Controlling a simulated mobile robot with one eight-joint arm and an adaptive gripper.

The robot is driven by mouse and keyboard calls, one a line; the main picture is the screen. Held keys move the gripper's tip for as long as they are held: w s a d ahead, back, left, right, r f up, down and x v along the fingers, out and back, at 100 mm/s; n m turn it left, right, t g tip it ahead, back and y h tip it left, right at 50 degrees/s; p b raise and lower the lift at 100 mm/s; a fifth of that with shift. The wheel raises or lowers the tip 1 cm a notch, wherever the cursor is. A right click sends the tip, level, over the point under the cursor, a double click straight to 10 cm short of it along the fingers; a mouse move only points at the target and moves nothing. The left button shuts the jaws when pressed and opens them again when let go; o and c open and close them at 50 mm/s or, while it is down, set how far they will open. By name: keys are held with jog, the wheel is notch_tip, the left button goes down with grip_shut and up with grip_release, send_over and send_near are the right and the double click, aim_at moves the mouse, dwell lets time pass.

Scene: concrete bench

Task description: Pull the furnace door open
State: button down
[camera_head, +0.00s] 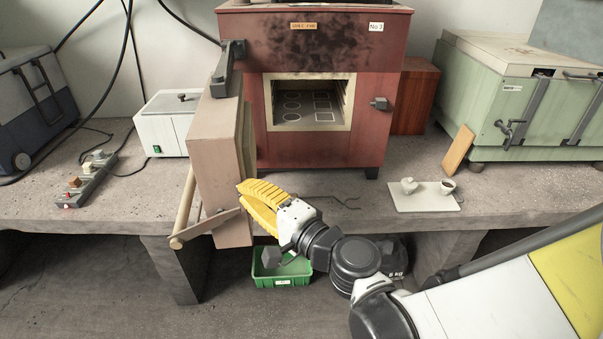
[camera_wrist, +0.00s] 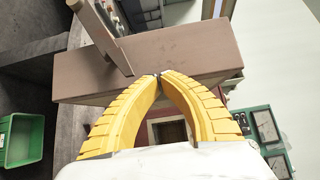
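The red furnace (camera_head: 330,50) stands on the bench, its square chamber opening (camera_head: 310,101) uncovered. Its thick door (camera_head: 215,135) is swung out to the left on a dark hinge and stands well open, its edge toward me. A wooden bar handle (camera_head: 184,205) sits on the door's outer face, held by a metal bracket. My yellow gripper (camera_head: 242,197) is at the door's inner side, near its lower front edge, away from the handle. In the wrist view the fingertips (camera_wrist: 159,76) meet with nothing between them, close against the door (camera_wrist: 180,52); contact is unclear.
A white box device (camera_head: 165,125) stands left of the door, with a switch strip (camera_head: 88,178) on the bench. A white tray (camera_head: 425,203) with two small cups lies right. A green bin (camera_head: 281,280) is below the bench. A green chest (camera_head: 510,95) stands at right.

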jog(key=s+a+m+t+h, duration=0.1)
jog(key=a, duration=1.3)
jog(key=shift+s+a+m+t+h+b, duration=0.3)
jog(key=shift+a+t+h, duration=0.05)
jog(key=shift+t+h, duration=0.05)
jog(key=shift+s+d, duration=0.1)
jog(key=v, duration=1.1)
jog(key=w+d+r+n+g+h, duration=0.2)
jog(key=w+d+n, duration=0.3)
jog(key=d+n, duration=0.5)
jog(key=s+d+f+g+h, duration=0.1)
jog(key=s+d+f+h, duration=0.1)
jog(key=d, duration=0.7)
jog(key=s+d+f+g+h, duration=0.2)
jog(key=d+f+h, duration=0.2)
jog(key=d, duration=0.6)
jog(key=s+d+f+g+h, duration=0.1)
jog(key=s+d+f+h, duration=0.1)
jog(key=d, duration=0.8)
jog(key=shift+s+d+f+h, duration=0.2)
jog(key=shift+f+h, duration=0.25)
jog(key=shift+h, duration=0.55)
